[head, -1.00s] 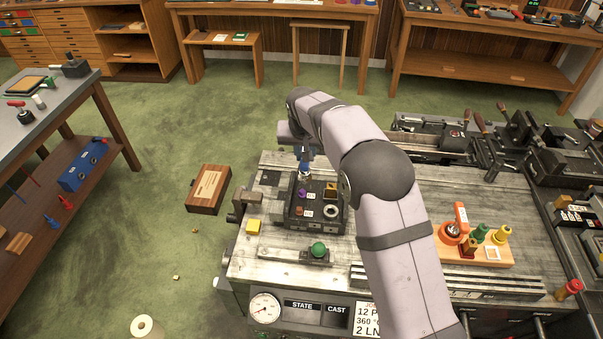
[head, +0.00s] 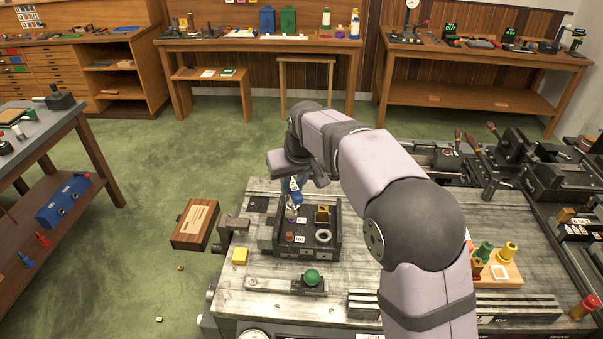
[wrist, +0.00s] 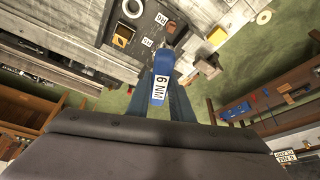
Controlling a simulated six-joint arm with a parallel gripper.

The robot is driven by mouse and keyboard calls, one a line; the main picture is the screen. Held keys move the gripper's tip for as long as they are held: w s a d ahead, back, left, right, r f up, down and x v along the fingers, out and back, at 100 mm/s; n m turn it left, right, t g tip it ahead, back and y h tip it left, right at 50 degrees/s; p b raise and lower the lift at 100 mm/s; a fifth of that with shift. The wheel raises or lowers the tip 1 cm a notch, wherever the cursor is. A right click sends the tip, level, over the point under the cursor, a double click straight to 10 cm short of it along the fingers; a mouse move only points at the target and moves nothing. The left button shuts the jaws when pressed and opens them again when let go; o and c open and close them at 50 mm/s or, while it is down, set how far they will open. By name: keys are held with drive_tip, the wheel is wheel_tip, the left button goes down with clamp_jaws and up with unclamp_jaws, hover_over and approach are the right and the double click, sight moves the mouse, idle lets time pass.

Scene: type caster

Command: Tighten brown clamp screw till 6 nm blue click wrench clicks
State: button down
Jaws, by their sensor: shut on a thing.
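My gripper (wrist: 160,92) is shut on the blue click wrench (wrist: 162,82), whose white label reads 6 NM. The wrench (head: 292,188) also shows in the head view, hanging from my gripper with its pale end down over the back left of a black fixture (head: 329,251). A small brown screw (head: 289,237) stands at the fixture's front left, beside a white label. A purple screw (head: 291,219) sits just behind it, close below the wrench's end. I cannot tell whether the wrench touches anything. In the wrist view the wrench hides what lies under its tip.
The fixture also carries a brass block (head: 322,214) and a pale ring (head: 323,236). A green knob (head: 311,277) and a yellow block (head: 240,256) lie in front. A wooden holder (head: 497,270) with coloured handles stands right. A wooden box (head: 195,223) is on the floor left.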

sight(289, 209)
drive_tip(key=shift+s+a+f+n+g+y, duration=0.15)
drive_tip(key=shift+s+a+n+y, duration=0.1)
drive_tip(key=shift+n, duration=0.35)
drive_tip(key=shift+s+a+r+n+g+y, duration=0.15)
drive_tip(key=shift+s+n, duration=0.1)
drive_tip(key=shift+n, duration=0.35)
drive_tip(key=shift+s+a+f+n+g+y, duration=0.1)
drive_tip(key=shift+s+n+g+y, duration=0.1)
drive_tip(key=shift+n, duration=0.6)
drive_tip(key=shift+s+f+n+g+y, duration=0.1)
drive_tip(key=shift+n+g+y, duration=0.1)
drive_tip(key=shift+n, duration=0.6)
drive_tip(key=shift+f+b, duration=1.65)
drive_tip(key=shift+f, duration=0.55)
drive_tip(key=shift+f+b, duration=0.9)
drive_tip(key=shift+f, duration=0.5)
